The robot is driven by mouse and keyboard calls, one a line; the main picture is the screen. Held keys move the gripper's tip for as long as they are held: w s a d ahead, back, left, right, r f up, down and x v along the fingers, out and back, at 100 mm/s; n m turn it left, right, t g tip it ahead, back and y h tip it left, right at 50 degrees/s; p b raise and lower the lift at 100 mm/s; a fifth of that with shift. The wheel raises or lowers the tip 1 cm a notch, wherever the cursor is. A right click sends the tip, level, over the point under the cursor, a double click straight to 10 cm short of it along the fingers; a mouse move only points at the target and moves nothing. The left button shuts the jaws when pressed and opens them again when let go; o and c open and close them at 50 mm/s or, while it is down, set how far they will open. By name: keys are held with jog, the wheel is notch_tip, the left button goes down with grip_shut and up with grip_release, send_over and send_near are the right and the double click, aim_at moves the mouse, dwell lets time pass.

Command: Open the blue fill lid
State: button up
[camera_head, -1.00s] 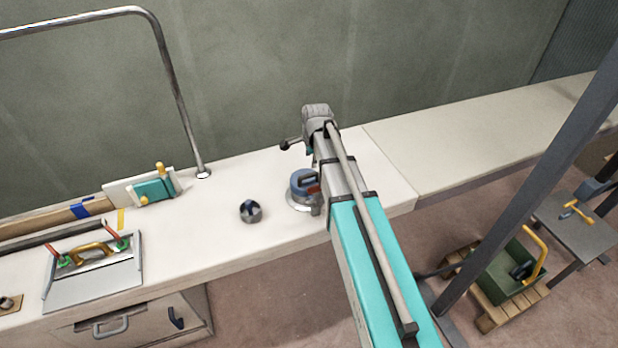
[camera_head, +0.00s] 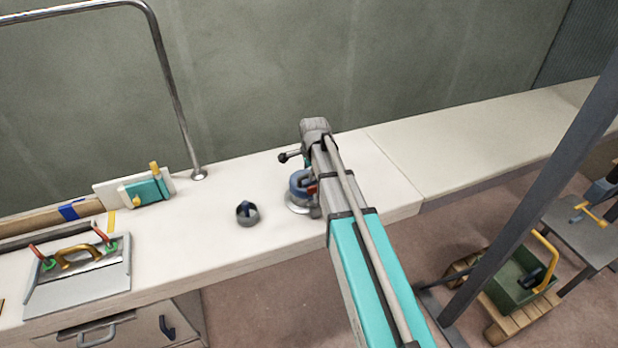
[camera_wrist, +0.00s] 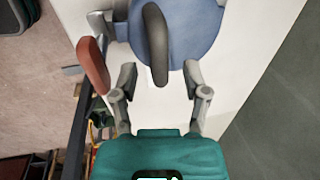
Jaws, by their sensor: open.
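The blue fill lid (camera_head: 299,181) sits on a pale round flange on the white deck, left of my arm. In the wrist view the blue lid (camera_wrist: 205,28) fills the top middle, with a dark grey handle (camera_wrist: 155,45) standing across it. A red lever (camera_wrist: 92,65) shows at its left. My gripper (camera_wrist: 160,78) is open, its two fingers apart on either side of the handle's near end. Nothing is held. I cannot tell whether a finger touches the lid. My arm hides part of the fitting in the head view.
A small round grey fitting with a dark blue knob (camera_head: 247,214) stands left of the lid. A metal rail (camera_head: 175,95) rises behind it. The deck at right (camera_head: 480,145) is clear.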

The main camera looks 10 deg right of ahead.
jog(key=shift+w+f+b, duration=0.1)
jog(key=shift+f+b, duration=0.25)
jog(key=shift+f, duration=0.25)
grip_shut()
